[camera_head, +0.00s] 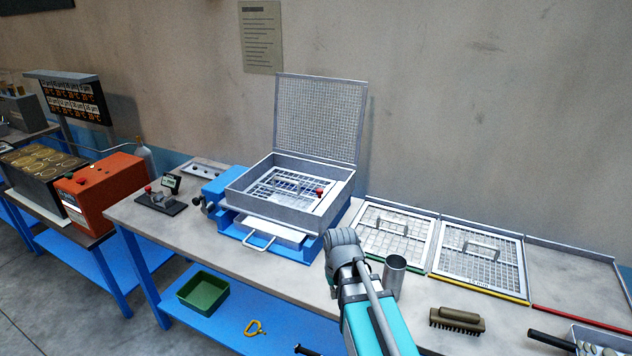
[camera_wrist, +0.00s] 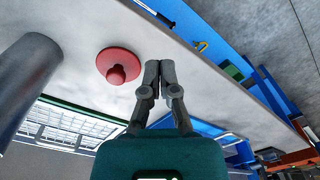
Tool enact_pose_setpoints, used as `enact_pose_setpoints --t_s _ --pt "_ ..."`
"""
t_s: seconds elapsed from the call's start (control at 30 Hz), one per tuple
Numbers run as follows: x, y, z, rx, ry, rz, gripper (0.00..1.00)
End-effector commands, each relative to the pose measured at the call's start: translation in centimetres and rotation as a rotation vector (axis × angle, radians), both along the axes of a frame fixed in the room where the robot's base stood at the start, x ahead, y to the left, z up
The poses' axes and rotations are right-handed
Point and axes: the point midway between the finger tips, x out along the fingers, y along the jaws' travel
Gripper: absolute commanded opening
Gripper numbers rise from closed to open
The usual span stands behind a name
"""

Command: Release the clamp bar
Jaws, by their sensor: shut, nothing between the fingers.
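A blue machine (camera_head: 262,236) carries a grey mesh-lidded box, its lid (camera_head: 321,118) standing open. Inside the box (camera_head: 247,204) lies a sieve frame (camera_head: 295,205) with a bar-like piece across it, which may be the clamp bar. A small red knob (camera_head: 319,191) sits at the right end inside the box. How the bar is fastened is too small to tell. My gripper (camera_wrist: 157,75) shows in the wrist view, its two fingers together and empty, over the bench top. My arm stands in front of the machine's right side in the head view. The fingertips are not clear there.
A red round knobbed piece (camera_wrist: 118,65) lies on the bench beside my fingers. A metal cup (camera_head: 394,276) stands right of my arm. Framed sieves (camera_head: 480,256) lie at the right. A brush (camera_head: 457,320) lies in front. An orange box (camera_head: 100,191) stands at left.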

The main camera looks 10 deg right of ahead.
Motion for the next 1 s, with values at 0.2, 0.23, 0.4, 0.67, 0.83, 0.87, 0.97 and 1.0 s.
enact_pose_setpoints --t_s 0.2,0.23,0.4,0.67,0.83,0.87,0.97,1.0 --pt "7.6 0.1 5.2 0.027 -0.043 0.095 0.00" --pt "8.7 0.1 5.8 0.031 -0.050 0.109 0.00" --pt "14.4 0.1 9.3 0.050 -0.090 0.191 0.00" --pt "22.6 -0.2 14.1 0.071 -0.151 0.309 0.00" --pt "29.0 -0.5 16.0 0.083 -0.196 0.397 0.00" --pt "30.1 -0.5 16.2 0.085 -0.205 0.413 0.00" --pt "33.8 -0.7 16.7 0.090 -0.231 0.467 0.00" --pt "35.2 -0.8 17.0 0.092 -0.241 0.487 0.00"
